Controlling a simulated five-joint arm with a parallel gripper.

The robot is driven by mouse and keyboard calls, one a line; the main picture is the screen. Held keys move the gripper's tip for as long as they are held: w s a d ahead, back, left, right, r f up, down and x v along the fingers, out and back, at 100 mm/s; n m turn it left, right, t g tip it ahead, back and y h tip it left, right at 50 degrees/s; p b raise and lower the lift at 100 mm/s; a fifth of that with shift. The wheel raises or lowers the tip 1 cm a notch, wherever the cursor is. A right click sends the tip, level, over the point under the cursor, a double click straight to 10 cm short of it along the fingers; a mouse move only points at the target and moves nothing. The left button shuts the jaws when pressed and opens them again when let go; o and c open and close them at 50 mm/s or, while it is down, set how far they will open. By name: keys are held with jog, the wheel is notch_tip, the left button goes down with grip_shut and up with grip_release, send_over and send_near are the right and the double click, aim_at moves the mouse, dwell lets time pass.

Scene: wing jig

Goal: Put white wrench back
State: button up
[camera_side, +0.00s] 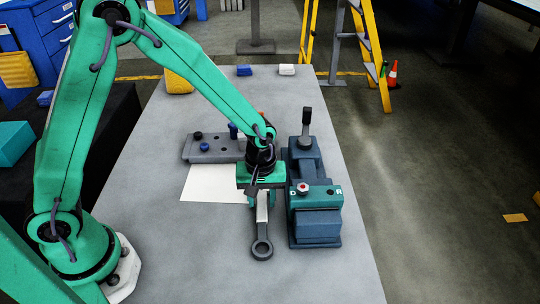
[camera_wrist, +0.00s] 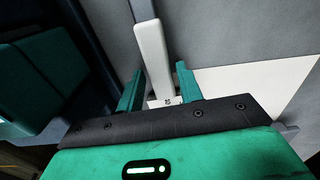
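The white wrench (camera_side: 262,227) has a white handle and a dark grey ring end, which points toward the front of the bench. It appears to lie on the grey bench, left of the dark blue machine. My gripper (camera_side: 262,198) is pointed down over the handle end. In the wrist view, the white handle (camera_wrist: 152,50) runs between the two teal fingers of my gripper (camera_wrist: 160,70). The fingers are apart, with a visible gap on the right side of the handle. The handle's far end is partly hidden by the gripper body.
The dark blue machine (camera_side: 316,220), with a lever and red knob, stands close to the right of my gripper. A grey holed plate (camera_side: 225,153) and white sheet (camera_side: 210,185) lie behind left. Blue (camera_side: 244,70) and white (camera_side: 287,69) blocks sit at the far edge. The front bench is clear.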

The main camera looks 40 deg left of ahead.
jog(key=shift+o, duration=1.1)
jog(key=shift+r, duration=3.95)
jog(key=shift+r, duration=0.1)
jog(key=s+a+r+m+t, duration=0.5)
jog(key=s+a+r+m, duration=0.4)
jog(key=s+r, duration=0.6)
jog(key=shift+s+a+r+t, duration=0.35)
jog(key=shift+a+r, duration=0.25)
jog(key=shift+a, duration=0.6)
